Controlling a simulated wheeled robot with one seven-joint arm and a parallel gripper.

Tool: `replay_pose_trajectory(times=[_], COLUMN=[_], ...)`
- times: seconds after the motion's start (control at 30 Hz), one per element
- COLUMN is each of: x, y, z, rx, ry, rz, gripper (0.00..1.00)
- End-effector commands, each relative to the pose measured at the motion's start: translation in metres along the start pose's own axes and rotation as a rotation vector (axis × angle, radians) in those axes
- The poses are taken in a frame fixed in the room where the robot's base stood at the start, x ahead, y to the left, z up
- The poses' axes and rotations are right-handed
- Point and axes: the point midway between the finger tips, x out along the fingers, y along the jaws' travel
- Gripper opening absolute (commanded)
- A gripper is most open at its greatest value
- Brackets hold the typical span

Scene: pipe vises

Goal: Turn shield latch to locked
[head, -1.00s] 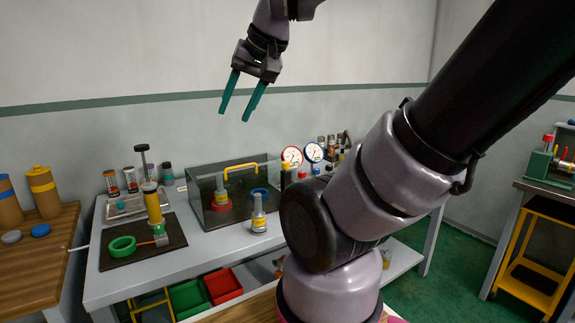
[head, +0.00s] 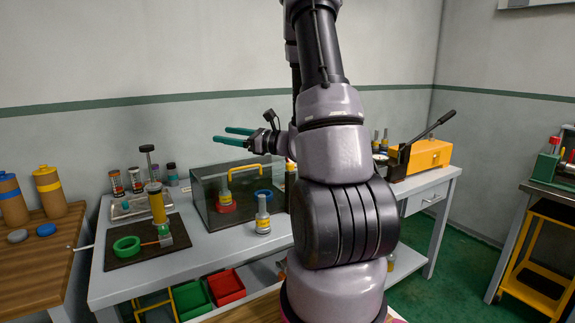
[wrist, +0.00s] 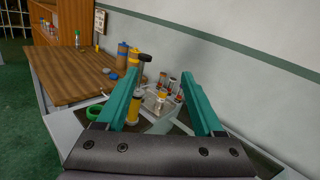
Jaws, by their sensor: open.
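A dark see-through shield box (head: 202,200) with a yellow handle (head: 245,168) on its top edge stands on the grey workbench in the head view. A grey-and-yellow fitting on a red ring (head: 225,208) shows inside it. I cannot pick out the shield latch for certain; my arm covers the box's right side and the bench beyond it. My gripper (head: 230,135) is open and empty, above and apart from the box, with its teal fingers pointing left. In the wrist view my gripper (wrist: 163,75) has its fingers spread, with nothing between them.
A grey-and-yellow fitting (head: 263,220) stands before the box. A black mat (head: 125,255) holds a green ring (head: 126,246) and a yellow cylinder (head: 156,207). An orange machine with a black lever (head: 427,153) is at the bench's right. A wooden table (head: 40,250) stands left.

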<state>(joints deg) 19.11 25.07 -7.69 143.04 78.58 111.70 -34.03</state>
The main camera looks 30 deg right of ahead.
Motion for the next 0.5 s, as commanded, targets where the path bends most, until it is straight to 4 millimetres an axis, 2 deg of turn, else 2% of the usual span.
replay_pose_trajectory(times=[0.03,0.1,0.2,0.33,0.4,0.5], x=[-0.012,-0.033,-0.073,-0.125,-0.146,-0.163], y=[-0.025,-0.06,-0.099,-0.128,-0.136,-0.141], z=[-0.027,-0.059,-0.105,-0.151,-0.166,-0.178], rx=[0.051,0.097,0.133,0.144,0.14,0.135], ry=[0.009,0.018,0.048,0.096,0.117,0.135], rz=[-0.117,-0.29,-0.52,-0.751,-0.833,-0.899], gripper=[0.69,0.69,0.69,0.69,0.69,0.69])
